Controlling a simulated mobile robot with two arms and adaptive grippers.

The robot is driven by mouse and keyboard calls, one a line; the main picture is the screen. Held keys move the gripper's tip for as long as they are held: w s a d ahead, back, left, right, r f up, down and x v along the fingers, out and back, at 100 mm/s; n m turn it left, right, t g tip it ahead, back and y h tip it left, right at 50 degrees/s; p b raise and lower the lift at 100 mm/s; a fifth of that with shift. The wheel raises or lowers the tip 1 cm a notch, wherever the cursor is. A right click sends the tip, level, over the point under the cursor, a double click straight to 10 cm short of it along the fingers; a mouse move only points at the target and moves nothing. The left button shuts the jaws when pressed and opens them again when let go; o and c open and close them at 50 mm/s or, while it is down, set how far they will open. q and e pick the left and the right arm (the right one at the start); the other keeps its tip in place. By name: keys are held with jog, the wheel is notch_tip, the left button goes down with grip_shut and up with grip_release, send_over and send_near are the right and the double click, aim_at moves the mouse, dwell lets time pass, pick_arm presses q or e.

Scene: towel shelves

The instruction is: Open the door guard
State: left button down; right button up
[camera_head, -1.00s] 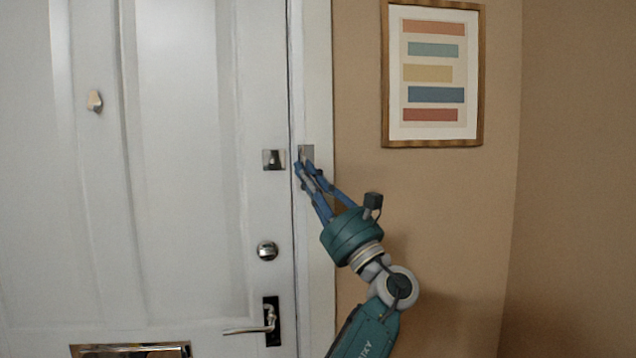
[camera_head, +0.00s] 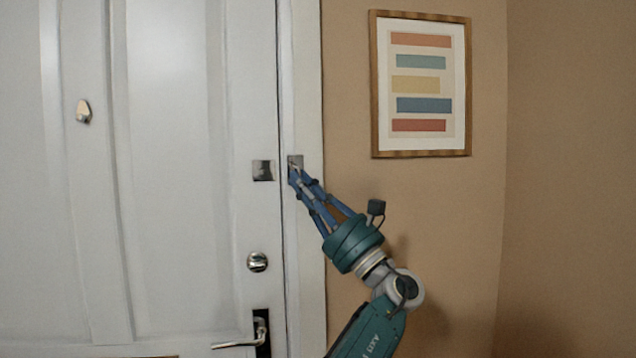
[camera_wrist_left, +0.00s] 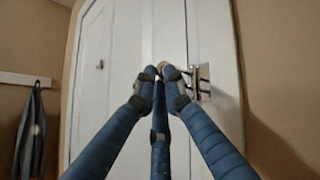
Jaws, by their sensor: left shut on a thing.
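The door guard is a small metal fitting in two parts. One plate (camera_head: 263,170) is on the white door (camera_head: 165,200), and the guard's other part (camera_head: 296,160) is on the door frame beside it. My left gripper (camera_head: 293,174) reaches up from the lower right, its blue fingers closed on the frame-side part. The fingers hide much of that part. In the left wrist view the fingertips (camera_wrist_left: 160,74) meet near the metal guard (camera_wrist_left: 200,79), and the exact grip is hard to see. The door looks shut. My right gripper is not in view.
Below the guard are a round lock (camera_head: 257,262) and a lever handle (camera_head: 240,342) on the door. A framed picture (camera_head: 376,100) hangs on the tan wall to the right. A dark garment (camera_wrist_left: 33,130) hangs from a rail in the left wrist view.

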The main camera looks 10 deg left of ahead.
pick_arm(q)
jog(key=c, duration=2)
grip_release()
jog(key=shift+s+a+r, duration=0.1)
jog(key=shift+a+r, duration=0.2)
jog(key=shift+r, duration=0.2)
jog(key=v, duration=0.7)
jog(key=shift+a+f, duration=0.15)
jog(key=shift+f, duration=0.15)
jog(key=shift+c, duration=0.4)
